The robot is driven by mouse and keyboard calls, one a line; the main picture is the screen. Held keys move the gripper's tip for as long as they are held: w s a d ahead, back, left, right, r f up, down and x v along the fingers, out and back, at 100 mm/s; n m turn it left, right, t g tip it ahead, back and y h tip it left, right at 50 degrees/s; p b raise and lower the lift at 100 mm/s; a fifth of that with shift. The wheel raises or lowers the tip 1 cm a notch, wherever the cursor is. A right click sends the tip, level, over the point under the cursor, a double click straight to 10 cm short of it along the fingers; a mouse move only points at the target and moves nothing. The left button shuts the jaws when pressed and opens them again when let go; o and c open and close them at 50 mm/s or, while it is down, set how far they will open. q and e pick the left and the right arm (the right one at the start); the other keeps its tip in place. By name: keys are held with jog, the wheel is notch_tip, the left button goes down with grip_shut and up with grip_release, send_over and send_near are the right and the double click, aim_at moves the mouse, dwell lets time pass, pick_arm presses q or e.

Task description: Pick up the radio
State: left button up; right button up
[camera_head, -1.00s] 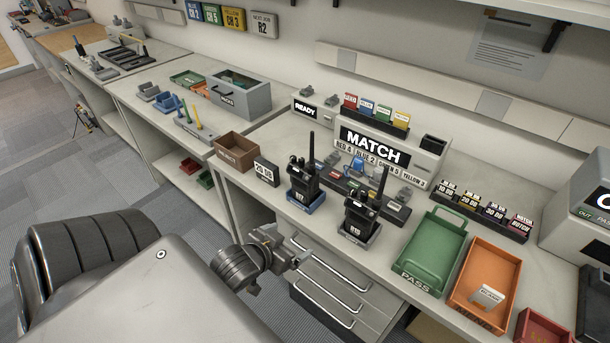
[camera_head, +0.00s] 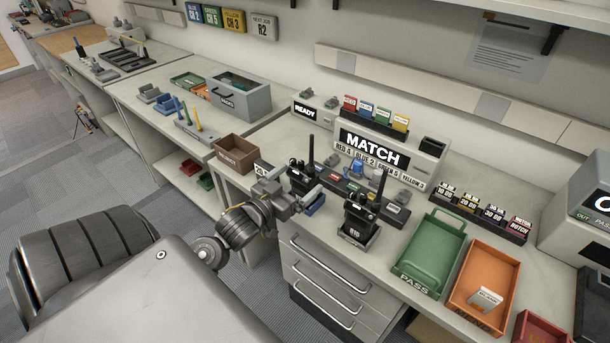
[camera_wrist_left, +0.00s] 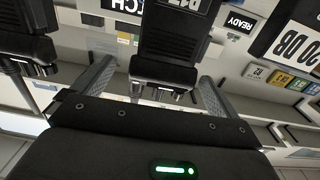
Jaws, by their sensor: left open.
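Two black handheld radios with antennas stand in holders on the bench. In the left wrist view, a radio (camera_wrist_left: 172,45) with a white label stands between the two spread fingers of my left gripper (camera_wrist_left: 156,75). The jaws are open, and I cannot tell whether either finger touches it. The right radio (camera_head: 358,216) stands apart to the right, in a dark holder. My right gripper is not in view.
A brown bin (camera_head: 236,155) and a small sign (camera_head: 263,170) are left of the gripper. Behind the radios are a row of small parts and the MATCH box (camera_head: 375,150). A green PASS tray (camera_head: 432,258) and an orange tray (camera_head: 484,278) are to the right.

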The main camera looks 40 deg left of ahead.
pick_arm(q)
jog(key=shift+w+a+p, duration=0.15)
jog(key=shift+w+p, duration=0.45)
jog(key=shift+w, duration=2.25)
jog(key=shift+c, duration=0.5)
jog(key=c, duration=1.2)
jog(key=shift+c, duration=0.2)
jog(key=shift+r, duration=0.15)
